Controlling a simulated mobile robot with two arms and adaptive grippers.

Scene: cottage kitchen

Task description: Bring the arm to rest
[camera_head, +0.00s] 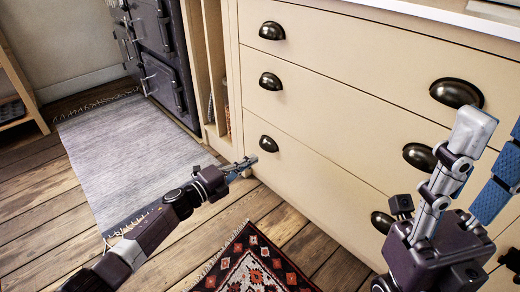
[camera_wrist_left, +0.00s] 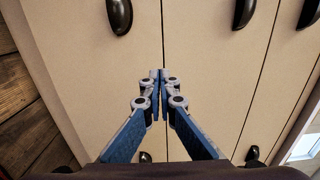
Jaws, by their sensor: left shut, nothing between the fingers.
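My left arm reaches in from the left in the head view. Its gripper (camera_head: 248,162) is shut and empty, in front of the lower part of the cream drawer unit (camera_head: 330,125). I cannot tell whether the tips touch the drawer front. In the left wrist view the two blue fingers of the left gripper (camera_wrist_left: 157,75) meet at their tips, with cream fronts behind them. My right gripper (camera_head: 496,125) stands large at the right edge of the head view, pointing up, its fingers apart with nothing seen between them.
The drawers carry dark cup handles (camera_head: 271,31) and appear closed. A dark stove (camera_head: 160,60) stands at the back left. A grey rug (camera_head: 125,150) and a red patterned rug (camera_head: 255,270) lie on the wooden floor. A white worktop (camera_head: 440,14) tops the unit.

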